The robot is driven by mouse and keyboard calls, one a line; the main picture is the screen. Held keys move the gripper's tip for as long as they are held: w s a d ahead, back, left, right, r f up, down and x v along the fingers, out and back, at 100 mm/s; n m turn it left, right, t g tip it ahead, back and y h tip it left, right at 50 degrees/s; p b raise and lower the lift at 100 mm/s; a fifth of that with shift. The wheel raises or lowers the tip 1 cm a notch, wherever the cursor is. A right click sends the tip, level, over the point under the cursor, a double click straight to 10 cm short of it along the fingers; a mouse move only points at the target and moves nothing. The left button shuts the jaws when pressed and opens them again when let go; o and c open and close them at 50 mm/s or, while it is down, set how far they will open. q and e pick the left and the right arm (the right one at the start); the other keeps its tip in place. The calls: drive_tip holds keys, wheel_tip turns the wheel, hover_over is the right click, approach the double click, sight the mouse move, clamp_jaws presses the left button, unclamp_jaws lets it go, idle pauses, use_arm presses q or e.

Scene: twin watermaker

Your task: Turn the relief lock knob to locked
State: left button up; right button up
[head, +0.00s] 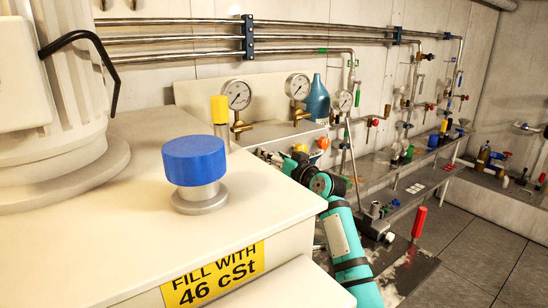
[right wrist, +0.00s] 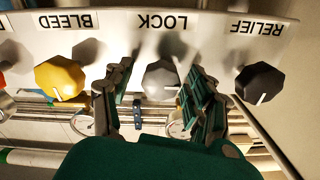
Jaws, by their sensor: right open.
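In the right wrist view, where the panel appears upside down, the grey lock knob (right wrist: 161,76) sits under the label LOCK. My right gripper (right wrist: 162,95) is open, with one finger on each side of this knob; I cannot tell whether either finger touches it. A pale mark shows near the knob's right side, but its exact setting is unclear. In the head view my right gripper (head: 275,157) is at the panel beyond the white cabinet, small and partly hidden, and the lock knob cannot be made out. My left gripper is not in view.
A dark relief knob (right wrist: 260,83) and a yellow bleed knob (right wrist: 61,78) flank the lock knob. In the head view a white cabinet (head: 100,230) with a blue cap (head: 194,160) stands in front. Gauges (head: 237,95) and a teal bottle (head: 317,98) are behind.

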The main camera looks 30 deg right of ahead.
clamp_jaws()
idle(0.3)
drive_tip(key=m+p, duration=0.2)
drive_tip(key=m, duration=0.1)
drive_tip(key=shift+r+m, duration=0.1)
drive_tip(key=shift+m, duration=0.2)
drive_tip(key=m+p, duration=0.4)
drive_tip(key=m, duration=0.1)
drive_tip(key=shift+d, duration=0.1)
drive_tip(key=m+p, duration=0.2)
drive_tip(key=m, duration=0.3)
drive_tip(key=shift+p, duration=0.35)
drive_tip(key=shift+f+m+p, duration=0.2)
drive_tip(key=shift+m+p, duration=0.45)
drive_tip(key=shift+m, duration=0.45)
drive_tip(key=shift+f+m+p, duration=0.15)
drive_tip(key=shift+m+p, duration=0.45)
drive_tip(key=shift+m, duration=0.5)
